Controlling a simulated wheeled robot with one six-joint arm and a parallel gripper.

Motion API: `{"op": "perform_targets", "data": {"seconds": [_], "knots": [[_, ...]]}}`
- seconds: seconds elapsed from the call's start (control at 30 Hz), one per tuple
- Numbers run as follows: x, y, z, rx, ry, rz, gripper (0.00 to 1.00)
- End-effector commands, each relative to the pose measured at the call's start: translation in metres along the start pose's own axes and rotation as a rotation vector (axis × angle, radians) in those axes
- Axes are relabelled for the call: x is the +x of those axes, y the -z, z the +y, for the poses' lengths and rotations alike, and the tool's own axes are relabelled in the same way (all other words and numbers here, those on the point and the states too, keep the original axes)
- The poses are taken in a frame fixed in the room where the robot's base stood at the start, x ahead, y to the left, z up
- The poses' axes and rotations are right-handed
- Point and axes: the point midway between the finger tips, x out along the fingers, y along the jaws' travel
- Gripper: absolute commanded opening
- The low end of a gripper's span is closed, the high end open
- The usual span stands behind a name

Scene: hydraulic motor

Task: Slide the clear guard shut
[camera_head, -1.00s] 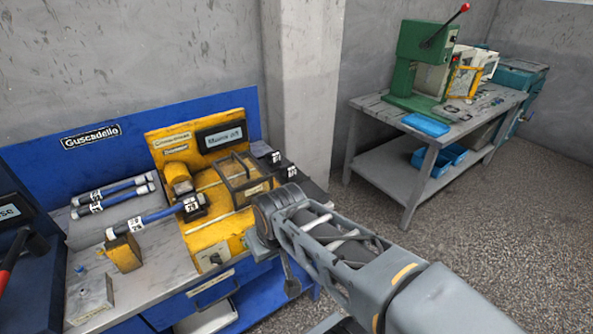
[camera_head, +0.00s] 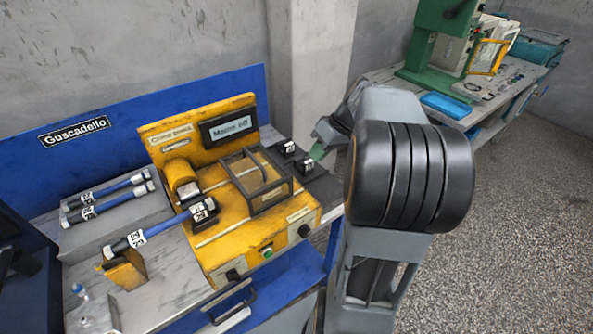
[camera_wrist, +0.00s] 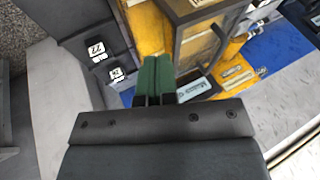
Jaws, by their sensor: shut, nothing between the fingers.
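The clear guard (camera_head: 258,180) is a dark-framed box with see-through panels on the yellow machine (camera_head: 222,245). In the head view it sits right of a yellow motor block (camera_head: 181,179) on the machine's bed. In the wrist view the guard's frame and panel (camera_wrist: 203,42) show at upper middle. My gripper (camera_head: 318,150) is just right of the machine, near two black blocks, and is apart from the guard. In the wrist view its green fingers (camera_wrist: 155,80) are together and empty. My arm partly hides the gripper in the head view.
Two black numbered blocks (camera_head: 296,155) stand right of the guard, close to my gripper. A blue-handled bar (camera_head: 150,232) lies between a yellow stand and a black block at the machine's left. More blue bars (camera_head: 108,195) lie on a grey tray. A green press (camera_head: 440,50) stands on a far table.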

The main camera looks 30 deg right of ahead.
Motion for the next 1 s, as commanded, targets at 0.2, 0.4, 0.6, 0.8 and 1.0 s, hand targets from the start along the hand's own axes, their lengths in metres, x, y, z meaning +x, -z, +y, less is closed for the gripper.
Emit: {"op": "perform_targets", "data": {"seconds": [0.2,0.4,0.6,0.8,1.0], "knots": [[-0.015,0.003,0.041,-0.055,0.068,0.091,0.00],[0.010,0.006,0.040,-0.068,0.077,0.098,0.00],[0.049,0.010,0.036,-0.068,0.076,0.097,0.00],[0.081,0.013,0.032,-0.069,0.074,0.097,0.00],[0.089,0.012,0.009,-0.068,0.071,0.098,0.00]]}}
